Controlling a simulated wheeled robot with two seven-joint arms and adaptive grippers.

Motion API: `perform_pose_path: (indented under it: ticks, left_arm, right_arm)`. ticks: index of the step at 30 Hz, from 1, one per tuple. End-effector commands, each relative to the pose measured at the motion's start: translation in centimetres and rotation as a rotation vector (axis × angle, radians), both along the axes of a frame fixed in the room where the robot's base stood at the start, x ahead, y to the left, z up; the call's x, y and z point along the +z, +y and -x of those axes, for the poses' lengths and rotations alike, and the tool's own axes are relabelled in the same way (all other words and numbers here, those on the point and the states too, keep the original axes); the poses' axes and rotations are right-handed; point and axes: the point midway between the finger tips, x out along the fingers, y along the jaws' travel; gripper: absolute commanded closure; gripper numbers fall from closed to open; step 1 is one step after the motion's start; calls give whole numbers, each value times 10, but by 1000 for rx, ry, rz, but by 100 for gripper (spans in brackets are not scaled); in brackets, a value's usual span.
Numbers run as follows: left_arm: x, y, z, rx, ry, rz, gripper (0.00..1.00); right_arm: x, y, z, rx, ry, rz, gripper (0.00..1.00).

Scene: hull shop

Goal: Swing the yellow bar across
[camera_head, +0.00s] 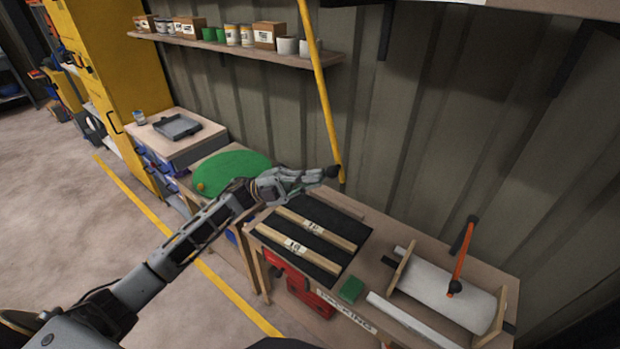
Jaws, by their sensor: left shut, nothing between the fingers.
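The yellow bar (323,90) is a long thin pole that comes down from the top edge, slanting slightly right toward its low end. It passes in front of the shelf and the corrugated wall. My left gripper (333,172) is shut, with its fingertips at the bar's low end. They overlap or nearly touch it in the picture; I cannot tell whether there is contact. Nothing shows between the fingers. The bar's upper end is out of view. My right gripper is not in view.
Below lies a workbench (440,240) with a black mat holding wooden strips (318,229), a green block (351,290), and a white cylinder (445,285) with an orange-handled tool (463,255). A green round board (232,172) is left of it. A shelf (240,48) hangs behind.

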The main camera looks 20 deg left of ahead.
Motion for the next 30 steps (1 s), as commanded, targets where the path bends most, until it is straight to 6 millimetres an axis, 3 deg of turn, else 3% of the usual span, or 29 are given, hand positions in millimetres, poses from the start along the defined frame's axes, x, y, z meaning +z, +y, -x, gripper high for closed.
perform_pose_path:
  ticks: [10,16,24,30]
  left_arm:
    - [0,-3,1,0,2,6,100]
    - [4,-14,6,-2,11,34,100]
    - [16,-49,19,-2,43,118,100]
    - [33,-83,31,-3,73,207,100]
  right_arm:
    - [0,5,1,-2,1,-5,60]
    - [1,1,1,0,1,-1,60]
    - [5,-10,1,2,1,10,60]
    - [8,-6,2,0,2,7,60]
